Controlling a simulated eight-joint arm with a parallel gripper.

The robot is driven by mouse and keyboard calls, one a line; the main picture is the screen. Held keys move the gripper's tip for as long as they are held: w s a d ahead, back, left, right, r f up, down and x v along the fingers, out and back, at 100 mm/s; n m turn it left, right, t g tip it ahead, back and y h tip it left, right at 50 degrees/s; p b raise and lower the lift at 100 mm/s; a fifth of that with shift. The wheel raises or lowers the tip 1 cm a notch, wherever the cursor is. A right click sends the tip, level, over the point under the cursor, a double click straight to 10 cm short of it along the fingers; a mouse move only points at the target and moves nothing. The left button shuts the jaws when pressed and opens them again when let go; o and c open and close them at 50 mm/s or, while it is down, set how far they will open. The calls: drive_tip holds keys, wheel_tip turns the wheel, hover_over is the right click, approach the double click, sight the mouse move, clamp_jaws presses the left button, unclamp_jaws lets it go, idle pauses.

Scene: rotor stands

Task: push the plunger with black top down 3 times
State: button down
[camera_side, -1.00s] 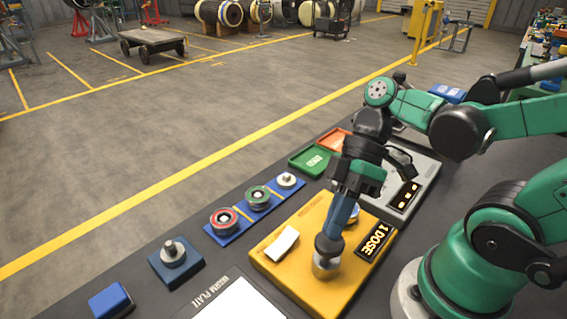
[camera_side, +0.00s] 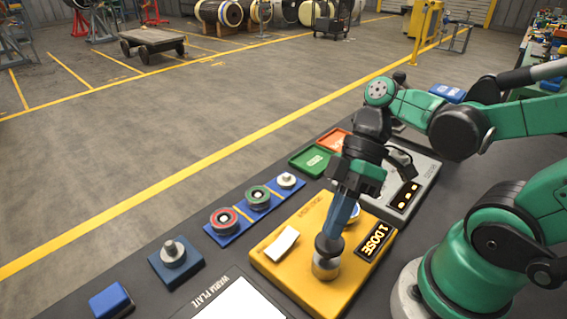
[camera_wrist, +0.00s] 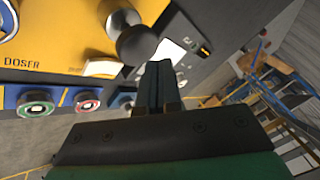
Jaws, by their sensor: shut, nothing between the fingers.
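The plunger's round black top (camera_side: 328,244) stands above a pale metal cylinder (camera_side: 326,268) on the yellow doser box (camera_side: 300,240). The black top also shows in the wrist view (camera_wrist: 137,45). My gripper (camera_side: 336,232) is shut and empty, pointing down with its fingertips at the black top. Whether they touch it or sit just above, I cannot tell. In the wrist view my shut fingers (camera_wrist: 157,75) end beside the black top.
A second round part (camera_side: 353,213) on the box is partly hidden behind my gripper. A grey panel (camera_side: 425,172) stands behind.

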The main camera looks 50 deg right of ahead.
sight(330, 242)
drive_tip(key=shift+f, duration=0.1)
idle(0.7)
drive_tip(key=shift+f, duration=0.35)
drive_tip(key=shift+f, duration=1.1)
idle(1.0)
drive_tip(key=shift+r, duration=1.55)
drive_tip(key=shift+r, duration=0.1)
drive_tip(key=shift+r, duration=2.4)
drive_tip(key=shift+r, duration=1.9)
